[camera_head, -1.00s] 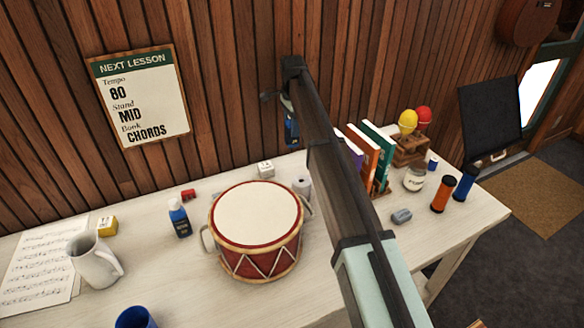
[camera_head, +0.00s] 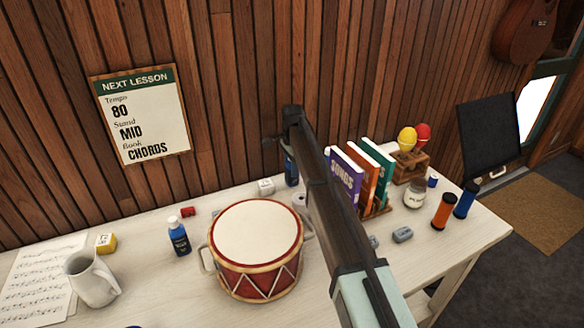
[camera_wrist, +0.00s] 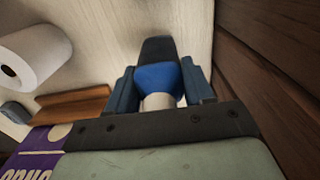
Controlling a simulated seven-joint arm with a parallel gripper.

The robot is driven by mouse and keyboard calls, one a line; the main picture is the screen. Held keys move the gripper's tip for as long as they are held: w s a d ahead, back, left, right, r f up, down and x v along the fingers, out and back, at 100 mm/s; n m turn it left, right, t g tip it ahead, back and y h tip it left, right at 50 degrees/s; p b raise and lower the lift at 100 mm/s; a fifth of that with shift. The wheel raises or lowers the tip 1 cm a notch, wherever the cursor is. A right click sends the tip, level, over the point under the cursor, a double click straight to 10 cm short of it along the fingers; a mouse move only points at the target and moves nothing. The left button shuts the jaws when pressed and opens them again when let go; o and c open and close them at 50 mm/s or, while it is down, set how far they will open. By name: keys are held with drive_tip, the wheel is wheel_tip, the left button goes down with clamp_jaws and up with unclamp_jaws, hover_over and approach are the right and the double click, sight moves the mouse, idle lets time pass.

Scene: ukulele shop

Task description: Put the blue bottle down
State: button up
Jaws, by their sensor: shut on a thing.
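The blue bottle (camera_wrist: 158,78) is between the fingers of my gripper (camera_wrist: 160,88) in the wrist view. It shows a dark end, a blue band and a pale part; my gripper is shut on it. In the head view the held bottle (camera_head: 291,170) is partly hidden by my arm, near the wall at the table's back edge, behind and right of the drum. I cannot tell whether it touches the table (camera_head: 150,285). A second blue bottle with a white cap (camera_head: 178,237) stands upright left of the drum.
A red drum (camera_head: 256,250) stands in front of my gripper. A white block (camera_head: 266,187) is to its left, and a book rack with books (camera_head: 346,177) to its right. A white roll (camera_wrist: 35,55) lies nearby in the wrist view. The plank wall (camera_wrist: 265,80) is close.

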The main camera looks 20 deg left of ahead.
drive_tip(key=shift+f, duration=0.3)
drive_tip(key=o, duration=1.1)
drive_tip(key=shift+o, duration=0.2)
wheel_tip(320, 180, up, 12)
drive_tip(key=shift+r, duration=0.2)
